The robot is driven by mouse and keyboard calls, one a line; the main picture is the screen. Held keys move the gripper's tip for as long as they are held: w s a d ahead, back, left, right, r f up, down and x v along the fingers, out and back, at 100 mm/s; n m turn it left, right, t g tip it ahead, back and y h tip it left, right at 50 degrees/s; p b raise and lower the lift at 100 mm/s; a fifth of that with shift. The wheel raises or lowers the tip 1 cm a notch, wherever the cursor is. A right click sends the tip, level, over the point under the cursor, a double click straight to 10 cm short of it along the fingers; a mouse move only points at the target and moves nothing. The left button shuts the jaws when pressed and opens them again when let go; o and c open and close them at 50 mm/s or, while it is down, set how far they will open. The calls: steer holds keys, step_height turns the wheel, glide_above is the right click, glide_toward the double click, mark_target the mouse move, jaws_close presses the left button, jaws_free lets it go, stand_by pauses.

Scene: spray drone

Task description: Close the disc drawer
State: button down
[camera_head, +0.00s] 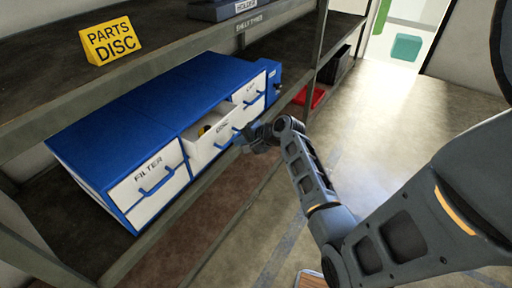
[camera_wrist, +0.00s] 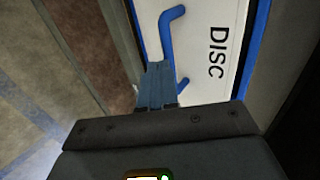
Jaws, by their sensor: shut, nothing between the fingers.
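The disc drawer (camera_head: 207,147) is the middle drawer of a blue and white cabinet (camera_head: 130,97) on the shelf. It stands pulled out, with something yellowish inside in the head view. Its white front, marked DISC, fills much of the wrist view (camera_wrist: 215,75), with a blue handle (camera_wrist: 168,30). My gripper (camera_head: 250,137) is at the right part of the drawer front. In the wrist view my gripper's fingers (camera_wrist: 157,85) are shut and empty, and overlap the handle. I cannot tell whether they touch the handle or the front.
The filter drawer (camera_head: 150,183) at the left is closed. A further drawer (camera_head: 249,93) is at the right. A yellow PARTS DISC sign (camera_head: 110,41) stands on the upper shelf. A red tray (camera_head: 310,97) and a dark crate (camera_head: 336,66) lie farther right. The floor is open on the right.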

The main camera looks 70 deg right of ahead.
mark_target(223, 135)
steer(key=w, duration=0.3)
steer(key=w+d, duration=0.1)
steer(key=w, duration=0.2)
steer(key=shift+d, duration=0.2)
steer(key=shift+w+b, duration=0.2)
steer(key=shift+b, duration=0.1)
steer(key=shift+w+r, duration=0.1)
